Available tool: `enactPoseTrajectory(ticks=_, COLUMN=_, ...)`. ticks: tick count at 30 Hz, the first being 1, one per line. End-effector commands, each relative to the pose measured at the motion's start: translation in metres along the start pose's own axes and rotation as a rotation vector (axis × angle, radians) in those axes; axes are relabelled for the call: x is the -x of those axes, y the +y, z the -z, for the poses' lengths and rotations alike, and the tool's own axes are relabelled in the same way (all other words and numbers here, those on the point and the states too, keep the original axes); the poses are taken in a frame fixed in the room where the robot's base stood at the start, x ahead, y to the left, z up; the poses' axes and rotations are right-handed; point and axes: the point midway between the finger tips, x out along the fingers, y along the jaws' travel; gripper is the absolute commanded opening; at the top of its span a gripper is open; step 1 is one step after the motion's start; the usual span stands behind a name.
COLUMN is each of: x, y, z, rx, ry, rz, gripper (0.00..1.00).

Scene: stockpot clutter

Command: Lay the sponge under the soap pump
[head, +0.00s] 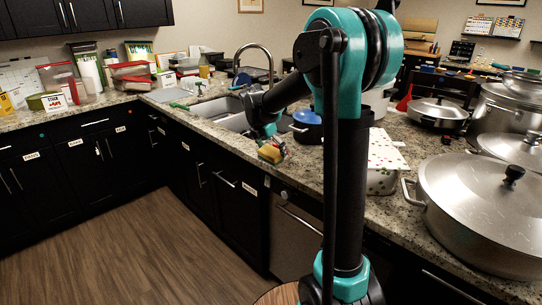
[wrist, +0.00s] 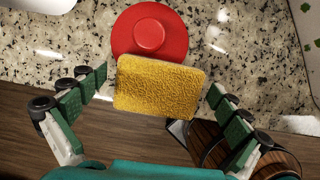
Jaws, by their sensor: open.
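The yellow sponge (wrist: 160,85) sits between the two green-padded fingers of my gripper (wrist: 158,88) in the wrist view. The fingers are spread, with a gap on each side of it. In the head view the sponge (head: 270,154) shows small at the counter's front edge, just below my gripper (head: 271,144). In the wrist view it overlaps the lower part of a round red thing with a raised centre (wrist: 149,34); I cannot tell whether they touch. I cannot make out the soap pump for sure in either view.
The sink (head: 222,110) lies left of my gripper. A blue-lidded pot (head: 307,121) stands close to its right, and large steel pots (head: 490,205) crowd the right counter. The speckled counter (wrist: 70,45) ends close to the sponge, above the wooden floor (wrist: 25,130).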

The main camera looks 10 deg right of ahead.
Motion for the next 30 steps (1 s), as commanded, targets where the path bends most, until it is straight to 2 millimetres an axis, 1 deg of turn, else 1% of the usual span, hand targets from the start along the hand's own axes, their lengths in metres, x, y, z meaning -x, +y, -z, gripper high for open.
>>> enactPoseTrajectory(ticks=5, x=0.0, y=0.0, z=0.0, rx=0.0, ry=0.0, rz=0.0, gripper=1.0)
enactPoseTrajectory(ticks=14, x=0.0, y=0.0, z=0.0, rx=0.0, ry=0.0, rz=0.0, gripper=0.63)
enactPoseTrajectory(ticks=16, x=0.0, y=0.0, z=0.0, rx=0.0, ry=0.0, rz=0.0, gripper=0.61)
enactPoseTrajectory(ticks=17, x=0.0, y=0.0, z=0.0, rx=0.0, ry=0.0, rz=0.0, gripper=0.58)
enactPoseTrajectory(ticks=25, x=0.003, y=0.0, z=-0.001, rx=0.0, ry=0.0, rz=0.0, gripper=0.58)
enactPoseTrajectory(ticks=30, x=0.015, y=0.001, z=-0.006, rx=0.0, ry=0.0, rz=0.0, gripper=0.58)
